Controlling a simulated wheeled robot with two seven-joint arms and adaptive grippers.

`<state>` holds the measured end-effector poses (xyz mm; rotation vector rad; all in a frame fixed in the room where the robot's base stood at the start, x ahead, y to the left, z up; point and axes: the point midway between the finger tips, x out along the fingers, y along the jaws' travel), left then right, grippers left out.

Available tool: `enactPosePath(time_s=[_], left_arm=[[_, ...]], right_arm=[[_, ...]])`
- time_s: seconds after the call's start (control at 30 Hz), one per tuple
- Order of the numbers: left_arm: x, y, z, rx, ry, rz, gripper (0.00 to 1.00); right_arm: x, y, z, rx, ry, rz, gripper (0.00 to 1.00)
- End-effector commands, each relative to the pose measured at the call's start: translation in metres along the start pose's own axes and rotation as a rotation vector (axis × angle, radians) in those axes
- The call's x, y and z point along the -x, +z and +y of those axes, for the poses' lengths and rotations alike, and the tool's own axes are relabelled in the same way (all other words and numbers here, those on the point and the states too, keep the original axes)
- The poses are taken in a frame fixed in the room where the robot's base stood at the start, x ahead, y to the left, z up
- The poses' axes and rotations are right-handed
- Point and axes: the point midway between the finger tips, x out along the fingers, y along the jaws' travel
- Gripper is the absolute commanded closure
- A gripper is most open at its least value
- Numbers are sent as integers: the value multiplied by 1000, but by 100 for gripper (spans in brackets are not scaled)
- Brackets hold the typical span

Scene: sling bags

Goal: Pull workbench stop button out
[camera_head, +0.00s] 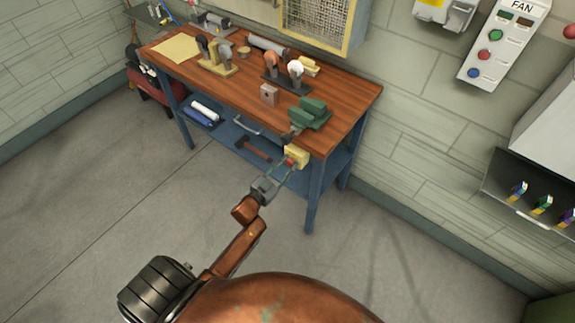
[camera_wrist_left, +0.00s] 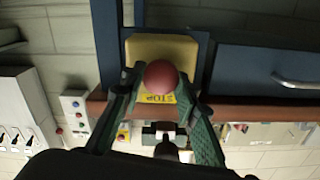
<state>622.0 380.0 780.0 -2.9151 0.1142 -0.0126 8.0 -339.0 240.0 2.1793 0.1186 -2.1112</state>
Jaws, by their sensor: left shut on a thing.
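The workbench (camera_head: 343,101) has a wooden top and blue legs. A yellow box (camera_head: 296,152) is fixed at its front right corner, and the red stop button (camera_head: 289,162) sticks out of it. The wrist view shows the round red button (camera_wrist_left: 161,77) against the yellow box (camera_wrist_left: 160,50), with a "STOP" label beside it. My left gripper (camera_head: 286,167) reaches the button from the front. In the wrist view its two green fingers (camera_wrist_left: 161,82) are shut on the button, one on each side. My right gripper is not in view.
A green vise (camera_head: 311,113) stands on the bench just above the box. Tools and a tan sheet (camera_head: 176,48) lie further left on the bench. A hammer (camera_head: 253,149) lies on the lower shelf. The floor in front is clear.

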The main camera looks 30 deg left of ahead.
Motion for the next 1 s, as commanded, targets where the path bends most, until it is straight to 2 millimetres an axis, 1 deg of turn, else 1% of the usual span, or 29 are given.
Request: enactPosePath(time_s=[0.2, 0.4, 0.67, 0.7, 0.93, 1.0], left_arm=[[2, 0, 0, 1, 0, -1, 100], [17, -3, 0, 1, 0, -1, 100], [19, 1, 1, 0, 1, 0, 100], [19, 1, 1, 0, 1, 0, 70], [18, 0, 0, 0, 0, 0, 54], [18, 0, 0, 0, 0, 0, 53]], right_arm=[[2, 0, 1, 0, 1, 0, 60], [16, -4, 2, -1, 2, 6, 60], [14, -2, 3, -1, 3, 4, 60], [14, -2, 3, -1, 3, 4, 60], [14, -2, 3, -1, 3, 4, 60], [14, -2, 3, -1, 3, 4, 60]])
